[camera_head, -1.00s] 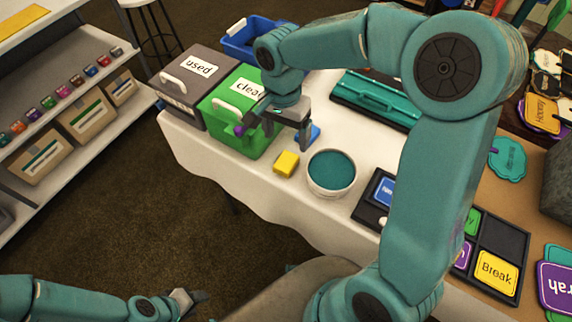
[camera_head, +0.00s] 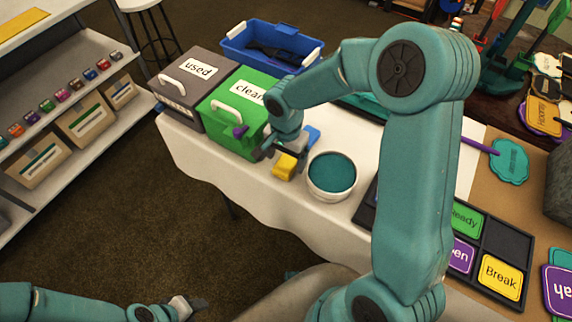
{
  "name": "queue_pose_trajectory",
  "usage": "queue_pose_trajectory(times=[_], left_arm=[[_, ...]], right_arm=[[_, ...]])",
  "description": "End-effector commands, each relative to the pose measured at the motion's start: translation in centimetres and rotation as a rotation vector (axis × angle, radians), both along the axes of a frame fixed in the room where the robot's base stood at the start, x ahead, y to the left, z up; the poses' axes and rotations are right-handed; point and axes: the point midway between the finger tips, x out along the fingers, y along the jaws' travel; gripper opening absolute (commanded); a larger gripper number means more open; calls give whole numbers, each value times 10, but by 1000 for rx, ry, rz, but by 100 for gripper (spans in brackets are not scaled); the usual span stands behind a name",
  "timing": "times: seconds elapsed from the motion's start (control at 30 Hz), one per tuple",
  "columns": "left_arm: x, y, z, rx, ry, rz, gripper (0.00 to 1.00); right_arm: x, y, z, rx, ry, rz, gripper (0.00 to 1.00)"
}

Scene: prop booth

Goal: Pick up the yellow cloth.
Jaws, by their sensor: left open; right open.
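The yellow cloth (camera_head: 284,171) is a small folded block on the white table, in front of the green bin and left of the round tub. My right gripper (camera_head: 279,158) is open and low at the cloth, with its fingers covering part of it. I cannot tell whether they touch it. My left gripper (camera_head: 188,304) is open and empty at the bottom left, away from the table.
A blue cloth (camera_head: 312,135) lies just behind the yellow one. A white tub with teal contents (camera_head: 332,173) stands close on the right. The green bin (camera_head: 228,133) labelled "clean" and the grey "used" bin (camera_head: 178,92) stand at the left.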

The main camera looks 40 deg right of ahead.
Motion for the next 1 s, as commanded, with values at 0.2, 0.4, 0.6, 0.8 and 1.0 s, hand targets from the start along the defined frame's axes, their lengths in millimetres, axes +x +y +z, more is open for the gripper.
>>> queue_pose_trajectory(times=[0.2, 0.4, 0.6, 0.8, 1.0], left_arm=[[0, 0, -1, 0, 0, 0, 43], [0, 0, -1, 0, 0, 0, 43], [0, 0, -1, 0, 0, 0, 43], [0, 0, -1, 0, 0, 0, 43], [0, 0, 0, 0, 0, 0, 43]], right_arm=[[0, 0, -21, 0, 0, 0, 83], [0, 0, -21, 0, -1, 0, 80], [0, 0, -21, 0, -1, 0, 23], [0, 0, -21, 0, -1, 0, 23], [1, 0, -12, -1, -3, -1, 23]])
